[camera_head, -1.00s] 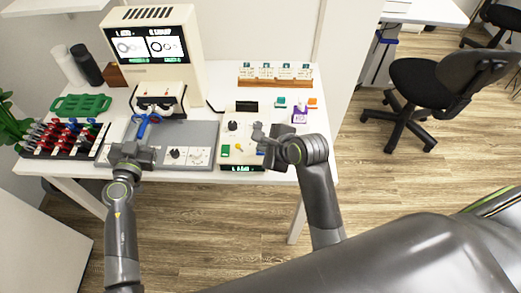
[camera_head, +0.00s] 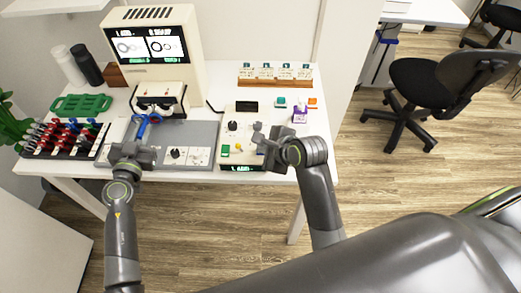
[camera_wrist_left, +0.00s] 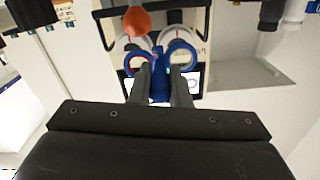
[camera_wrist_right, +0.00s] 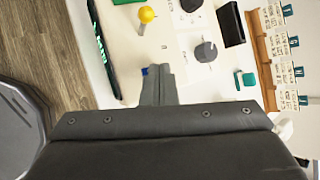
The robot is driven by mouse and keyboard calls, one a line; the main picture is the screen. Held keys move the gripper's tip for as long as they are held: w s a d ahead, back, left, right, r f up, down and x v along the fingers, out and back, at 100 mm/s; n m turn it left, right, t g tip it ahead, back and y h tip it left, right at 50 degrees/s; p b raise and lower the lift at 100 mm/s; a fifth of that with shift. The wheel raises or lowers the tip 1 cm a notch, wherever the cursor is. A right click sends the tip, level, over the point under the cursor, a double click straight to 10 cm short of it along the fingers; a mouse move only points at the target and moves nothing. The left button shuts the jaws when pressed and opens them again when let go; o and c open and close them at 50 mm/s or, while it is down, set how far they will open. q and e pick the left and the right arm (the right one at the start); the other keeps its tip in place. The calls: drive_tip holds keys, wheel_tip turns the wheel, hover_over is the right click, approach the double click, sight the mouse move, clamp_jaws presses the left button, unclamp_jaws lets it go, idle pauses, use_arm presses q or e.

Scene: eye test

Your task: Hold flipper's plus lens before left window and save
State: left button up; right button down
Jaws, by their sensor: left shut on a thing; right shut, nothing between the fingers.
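The blue flipper (camera_head: 148,122) stands up from my left gripper (camera_head: 132,150), which is shut on its handle (camera_wrist_left: 158,88). In the left wrist view its two blue rings (camera_wrist_left: 183,55) overlap the pale round windows (camera_wrist_left: 133,40) of the white viewer (camera_head: 160,96); lens signs are not readable. I cannot tell how exactly ring and left window line up. My right gripper (camera_head: 264,140) is shut and empty over the cream control box (camera_head: 241,122). In the right wrist view a blue button (camera_wrist_right: 145,71) shows beside its fingertips (camera_wrist_right: 157,72); contact is unclear.
A cream tower with a lit screen (camera_head: 146,46) stands behind the viewer. A grey panel (camera_head: 197,134) with a knob lies between the grippers. A rack of red and blue handled pieces (camera_head: 62,138) is at left. A wooden card rack (camera_head: 275,82) stands at the back right.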

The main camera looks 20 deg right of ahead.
drive_tip(key=shift+r, duration=0.75)
drive_tip(key=shift+r, duration=2.55)
drive_tip(key=v, duration=0.7)
drive_tip(key=shift+r, duration=0.2)
drive_tip(key=shift+s, duration=0.1)
